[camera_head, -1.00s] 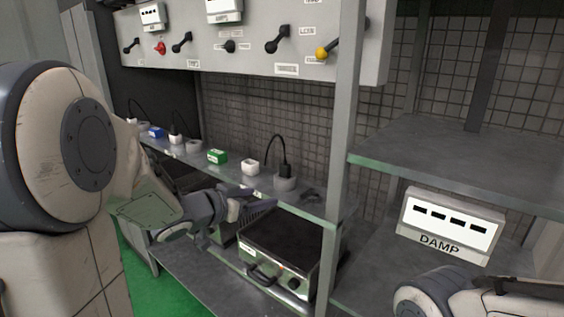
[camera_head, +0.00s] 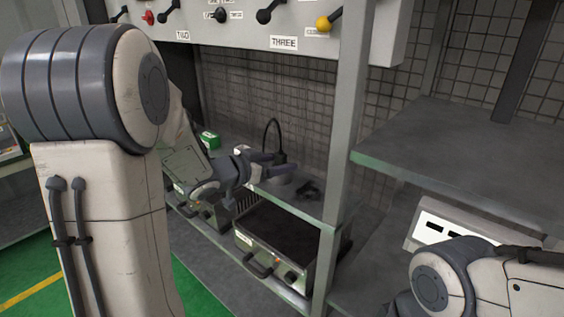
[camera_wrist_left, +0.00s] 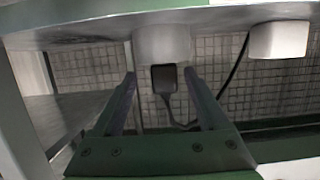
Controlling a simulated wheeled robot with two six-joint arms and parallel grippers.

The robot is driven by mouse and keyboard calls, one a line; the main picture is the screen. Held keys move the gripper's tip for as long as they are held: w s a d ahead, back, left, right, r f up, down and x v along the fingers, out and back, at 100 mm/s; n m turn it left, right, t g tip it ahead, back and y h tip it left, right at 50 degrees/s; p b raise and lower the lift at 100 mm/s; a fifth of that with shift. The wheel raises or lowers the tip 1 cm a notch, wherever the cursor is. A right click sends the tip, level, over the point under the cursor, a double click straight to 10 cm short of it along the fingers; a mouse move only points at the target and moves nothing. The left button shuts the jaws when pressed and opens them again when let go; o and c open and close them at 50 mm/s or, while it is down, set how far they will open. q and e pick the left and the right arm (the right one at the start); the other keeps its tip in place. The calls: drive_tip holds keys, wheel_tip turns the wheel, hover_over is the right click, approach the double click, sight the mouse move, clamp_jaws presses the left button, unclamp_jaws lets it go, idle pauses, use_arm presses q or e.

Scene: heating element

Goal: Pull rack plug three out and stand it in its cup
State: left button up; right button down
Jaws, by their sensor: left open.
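A black plug (camera_head: 281,158) with a looped black cable stands in a round grey holder (camera_head: 278,179) on the narrow rack shelf, below the THREE label. My left gripper (camera_head: 267,164) is beside the plug, partly in front of it. In the left wrist view the scene appears upside down, and the plug (camera_wrist_left: 163,80) shows between the open fingertips, with the grey holder (camera_wrist_left: 162,45) above it in the picture. I cannot tell whether the fingers touch it. A pale block or cup (camera_wrist_left: 278,40) is to the right there. My right gripper is out of view.
A grey post (camera_head: 346,130) rises right of the plug, and a small dark object (camera_head: 309,190) lies on the shelf near it. A hot plate box (camera_head: 280,245) sits below. A green block (camera_head: 209,140) is further left. The right upper shelf (camera_head: 450,150) is clear.

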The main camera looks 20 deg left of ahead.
sight(286, 158)
use_arm(q)
drive_tip(key=shift+w+d, duration=0.1)
drive_tip(key=shift+w, duration=0.3)
drive_tip(key=p+x, duration=0.2)
drive_tip(key=x, duration=0.1)
drive_tip(key=shift+w, duration=0.3)
drive_tip(key=shift+w+f, duration=0.15)
drive_tip(key=shift+w, duration=0.2)
clamp_jaws()
